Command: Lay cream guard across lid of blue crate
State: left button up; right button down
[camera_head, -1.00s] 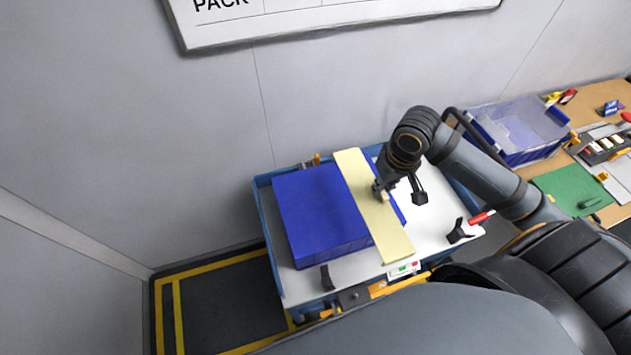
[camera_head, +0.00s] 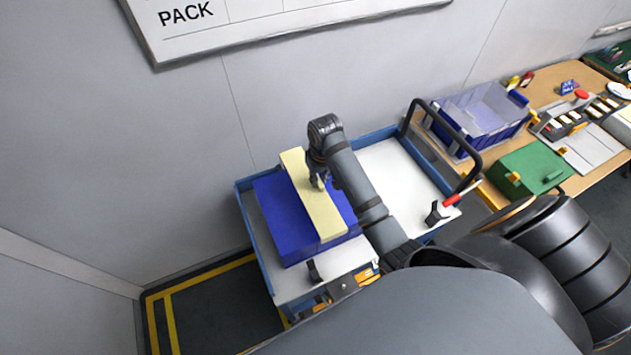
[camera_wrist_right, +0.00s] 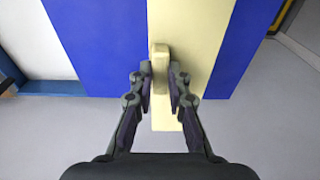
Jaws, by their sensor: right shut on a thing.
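The blue crate (camera_head: 280,224) sits with its lid up on a white-topped cart. The cream guard (camera_head: 297,170), a long flat strip with a raised grip, lies across the lid, with blue showing on both sides of it. In the right wrist view the guard (camera_wrist_right: 199,30) runs over the blue lid (camera_wrist_right: 100,45) and its near end extends past the lid's edge. My right gripper (camera_head: 319,183) is at the guard's middle; in the right wrist view its fingers (camera_wrist_right: 160,90) are shut on the raised grip. My left gripper is not in view.
The cart (camera_head: 395,170) has a blue rim and bare white top to the right, with a black holder and red-handled tool (camera_head: 445,207) near its corner. A wall stands behind.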

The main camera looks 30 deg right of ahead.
jog(key=shift+w+f, duration=0.45)
jog(key=shift+f, duration=0.05)
jog(key=shift+w+a+f, duration=0.1)
jog(key=shift+a+f, duration=0.05)
notch_tip(320, 180, down, 3)
jog(key=shift+w+a+f+p, duration=0.1)
jog(key=shift+p, duration=0.35)
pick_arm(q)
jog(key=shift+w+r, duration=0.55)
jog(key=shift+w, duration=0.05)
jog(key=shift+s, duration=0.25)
pick_arm(e)
jog(key=shift+f, duration=0.3)
jog(key=shift+f, duration=0.35)
jog(key=c, duration=1.3)
grip_release()
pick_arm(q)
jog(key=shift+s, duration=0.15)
